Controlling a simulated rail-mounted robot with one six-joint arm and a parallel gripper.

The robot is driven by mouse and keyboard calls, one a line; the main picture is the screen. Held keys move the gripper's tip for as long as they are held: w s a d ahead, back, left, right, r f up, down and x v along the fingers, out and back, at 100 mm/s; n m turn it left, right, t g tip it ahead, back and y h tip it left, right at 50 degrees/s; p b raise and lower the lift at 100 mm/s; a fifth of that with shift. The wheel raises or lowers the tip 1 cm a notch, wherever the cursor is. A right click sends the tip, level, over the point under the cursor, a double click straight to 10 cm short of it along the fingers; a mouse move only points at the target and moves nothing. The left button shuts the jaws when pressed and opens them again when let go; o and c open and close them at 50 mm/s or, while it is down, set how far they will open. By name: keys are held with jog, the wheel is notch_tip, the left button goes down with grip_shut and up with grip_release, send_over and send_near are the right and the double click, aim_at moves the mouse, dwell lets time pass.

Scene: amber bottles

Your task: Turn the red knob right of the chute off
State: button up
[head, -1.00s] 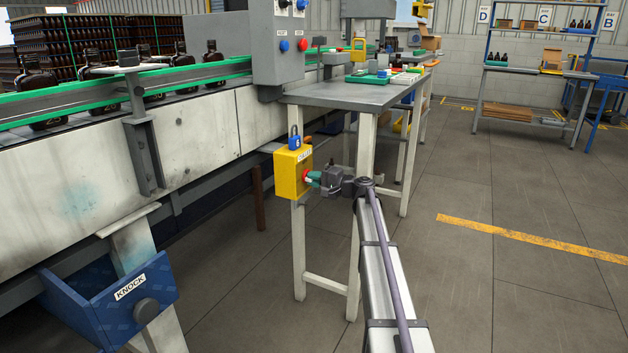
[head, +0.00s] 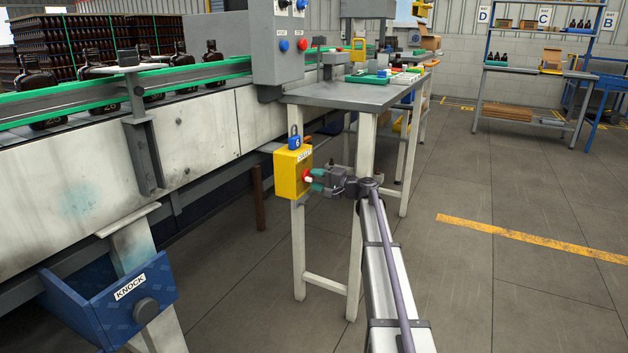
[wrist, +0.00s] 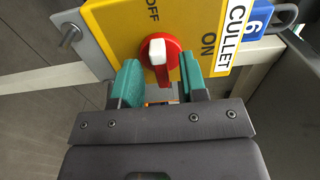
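The red knob (wrist: 172,50) has a white-topped grip and sits on a yellow box (head: 285,174) labelled CULLET. In the wrist view the grip's white face lies roughly in line with the word OFF, above it, and ON is to the right. My gripper (wrist: 160,70) has teal fingertips, one on each side of the knob, with gaps beside the grip. It is open and holds nothing. In the head view my gripper (head: 317,181) is just right of the box, and the knob shows partly beside the fingertips.
A blue padlock (head: 294,142) numbered 6 is on top of the box. The grey table (head: 345,95) stands above and behind it. The conveyor (head: 200,130) and a blue KNOCK chute (head: 115,300) are to the left. Open floor lies to the right.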

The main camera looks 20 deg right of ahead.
jog(key=v, duration=0.9)
jog(key=shift+s+d, duration=0.25)
jog(key=shift+s, duration=0.05)
jog(key=shift+f, duration=0.1)
